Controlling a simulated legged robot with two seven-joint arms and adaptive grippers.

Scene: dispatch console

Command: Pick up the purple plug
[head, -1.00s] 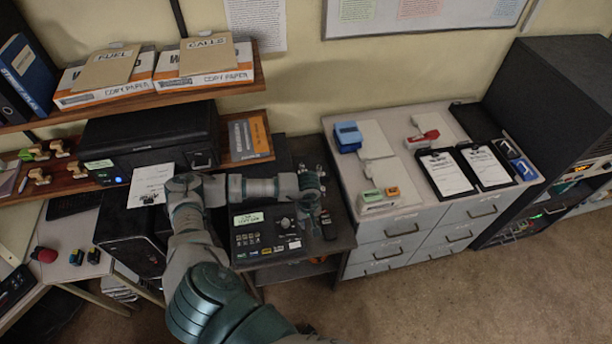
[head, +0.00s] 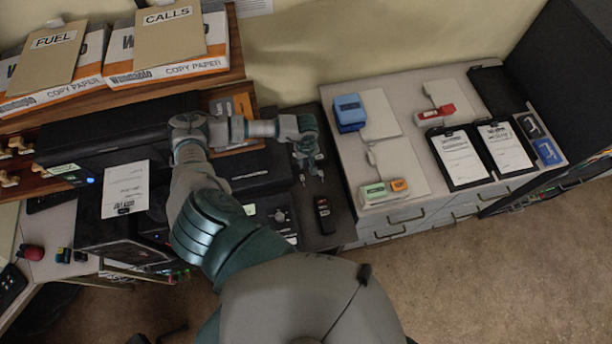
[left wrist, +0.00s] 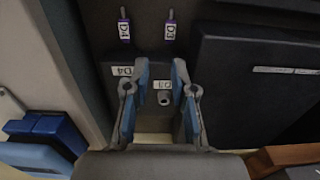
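Between and around my fingers is a dark block with D4 and D3 labels and a round grey socket (left wrist: 163,98). My left gripper (left wrist: 160,72) is open, with nothing between its blue-padded fingers. In the head view, my left gripper (head: 309,155) is over the dark desk section beside the grey cabinet, partly covering the plug area. My right gripper is not in view.
A black handset (head: 324,214) lies on the dark desk section. The grey cabinet (head: 345,185) to the right holds a blue box (head: 349,112), clipboards (head: 460,158) and a red stapler-like item (head: 435,115). A black printer (head: 110,145) stands left.

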